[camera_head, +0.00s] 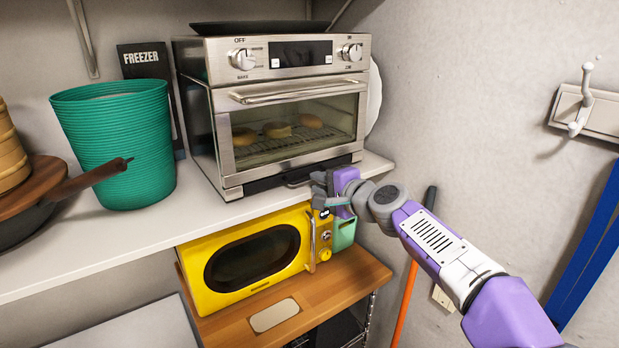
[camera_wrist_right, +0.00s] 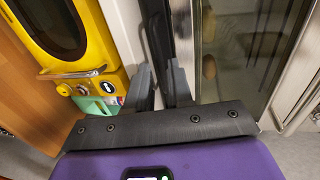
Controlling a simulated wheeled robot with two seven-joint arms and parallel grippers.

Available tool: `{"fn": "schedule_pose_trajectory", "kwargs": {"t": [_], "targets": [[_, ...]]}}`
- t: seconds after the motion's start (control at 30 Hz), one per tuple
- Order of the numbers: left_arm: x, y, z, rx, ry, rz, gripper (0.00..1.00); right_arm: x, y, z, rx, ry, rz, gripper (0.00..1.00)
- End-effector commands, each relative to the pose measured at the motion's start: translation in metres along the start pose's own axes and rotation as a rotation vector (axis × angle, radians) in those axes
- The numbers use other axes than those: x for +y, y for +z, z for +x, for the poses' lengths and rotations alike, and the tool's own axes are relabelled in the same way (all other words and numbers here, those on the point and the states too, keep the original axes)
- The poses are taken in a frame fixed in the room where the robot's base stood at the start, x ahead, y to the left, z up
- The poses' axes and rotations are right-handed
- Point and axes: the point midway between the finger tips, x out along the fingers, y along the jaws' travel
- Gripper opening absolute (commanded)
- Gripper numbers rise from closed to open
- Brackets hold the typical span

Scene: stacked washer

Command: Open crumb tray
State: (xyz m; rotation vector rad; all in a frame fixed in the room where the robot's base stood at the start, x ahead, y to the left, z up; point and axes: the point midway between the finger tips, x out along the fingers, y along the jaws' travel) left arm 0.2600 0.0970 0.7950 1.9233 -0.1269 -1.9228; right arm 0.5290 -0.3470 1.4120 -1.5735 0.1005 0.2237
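The toaster oven (camera_head: 285,105) stands on the white shelf. Its black crumb tray (camera_head: 262,185) is a low strip under the glass door, looking seated in the oven, with a small handle on its front. My right gripper (camera_head: 318,187) is just in front of the tray's right part, near the handle. In the right wrist view, the two grey fingers (camera_wrist_right: 160,82) are apart with a narrow gap, pointing at the dark tray front (camera_wrist_right: 157,30). I cannot tell whether the handle lies between them or touches them. My left gripper is not in view.
A yellow microwave (camera_head: 250,262) stands on a wooden surface below the shelf (camera_head: 225,215), close under my right gripper. A green bin (camera_head: 118,145) and a pan (camera_head: 40,215) are left of the oven. The wall (camera_head: 470,120) is at the right.

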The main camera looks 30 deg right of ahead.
Motion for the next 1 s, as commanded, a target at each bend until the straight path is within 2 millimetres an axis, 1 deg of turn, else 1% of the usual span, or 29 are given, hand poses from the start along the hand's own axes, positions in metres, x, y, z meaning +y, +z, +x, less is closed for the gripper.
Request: {"fn": "schedule_pose_trajectory", "kwargs": {"t": [0.03,0.1,0.23,0.37,0.6,0.63,0.73,0.77,1.0], "targets": [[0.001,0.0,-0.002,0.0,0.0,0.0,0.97,0.0,0.001,0.009,-0.003,0.003,0.001,0.21],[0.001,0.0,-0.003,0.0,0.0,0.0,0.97,0.001,0.001,0.019,-0.001,0.002,0.001,0.21],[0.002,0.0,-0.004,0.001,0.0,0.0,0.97,0.0,0.0,0.032,-0.001,0.002,-0.001,0.21],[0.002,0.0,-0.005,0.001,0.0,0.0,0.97,0.0,0.0,0.038,0.0,0.001,-0.001,0.21],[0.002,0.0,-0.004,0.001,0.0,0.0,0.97,0.0,0.0,0.039,0.001,0.0,-0.001,0.21],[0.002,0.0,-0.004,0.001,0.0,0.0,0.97,0.0,0.0,0.039,0.001,0.0,-0.001,0.18],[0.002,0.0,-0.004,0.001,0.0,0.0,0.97,0.001,0.0,0.039,0.0,0.001,-0.001,0.02],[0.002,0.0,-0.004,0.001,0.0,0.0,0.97,0.001,0.0,0.039,0.001,0.001,-0.001,0.0],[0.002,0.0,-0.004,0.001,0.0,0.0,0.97,0.001,0.0,0.039,0.001,0.001,-0.001,0.0]]}}
